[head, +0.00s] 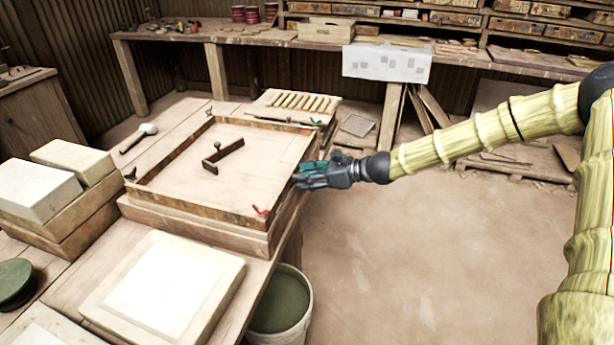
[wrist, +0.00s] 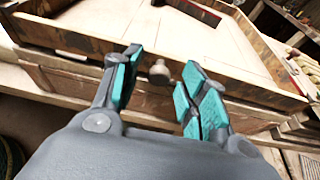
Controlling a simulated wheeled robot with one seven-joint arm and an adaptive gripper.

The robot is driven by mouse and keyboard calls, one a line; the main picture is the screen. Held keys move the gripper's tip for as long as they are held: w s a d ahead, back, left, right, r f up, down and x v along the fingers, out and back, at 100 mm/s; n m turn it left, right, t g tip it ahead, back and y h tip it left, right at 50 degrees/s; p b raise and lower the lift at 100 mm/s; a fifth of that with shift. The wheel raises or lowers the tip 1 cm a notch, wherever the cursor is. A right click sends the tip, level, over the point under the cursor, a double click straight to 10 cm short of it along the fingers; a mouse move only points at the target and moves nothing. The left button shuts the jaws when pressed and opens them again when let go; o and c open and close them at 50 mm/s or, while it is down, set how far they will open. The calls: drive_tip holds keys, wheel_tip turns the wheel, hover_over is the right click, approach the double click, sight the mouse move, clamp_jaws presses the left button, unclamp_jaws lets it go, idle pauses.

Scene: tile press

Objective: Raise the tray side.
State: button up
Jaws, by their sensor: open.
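The tray (head: 185,203) is a shallow wooden frame with low, worn sides on a thick wooden base on the workbench. Its right side (head: 292,172) runs beside my gripper (head: 308,175). In the wrist view the side (wrist: 62,38) stretches across behind the fingers, with a small pale round knob (wrist: 159,72) on it. My gripper (wrist: 157,88) is open, its teal pads on either side of the knob with space around it. Whether a pad touches the knob, I cannot tell. A red clip (head: 260,211) sits at the tray's near corner and a green one (head: 316,122) at the far corner.
A dark-handled bracket (head: 222,155) lies inside the tray. Pale blocks (head: 40,188) are stacked at left, and a white slab (head: 165,285) lies in front. A bucket (head: 282,305) stands on the floor below the bench edge. The floor at right is clear.

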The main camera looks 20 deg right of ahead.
drive_tip(key=v, duration=1.2)
idle(0.3)
idle(0.4)
drive_tip(key=s+a+f+n+g+h, duration=0.2)
drive_tip(key=s+f+n, duration=0.1)
drive_tip(key=s+f, duration=0.4)
drive_tip(key=s+a+f+n+g+h+p, duration=0.1)
drive_tip(key=s+a+f+n+g+h, duration=0.3)
drive_tip(key=f, duration=0.6)
drive_tip(key=s+f+n+g+h, duration=0.1)
drive_tip(key=s+f+n, duration=0.1)
drive_tip(key=s+f, duration=0.55)
drive_tip(key=s+a+f+n+h, duration=0.1)
drive_tip(key=s+f+n, duration=0.2)
drive_tip(key=s+n, duration=0.2)
drive_tip(key=s+a+f+n+h, duration=0.1)
drive_tip(key=s+n, duration=0.4)
drive_tip(key=s, duration=0.6)
drive_tip(key=s+a+f+n+g+h+p, duration=0.1)
drive_tip(key=s+f+n+h, duration=0.1)
drive_tip(key=s+f+n, duration=0.3)
drive_tip(key=s+f, duration=0.1)
drive_tip(key=s, duration=0.2)
drive_tip(key=shift+h, duration=0.4)
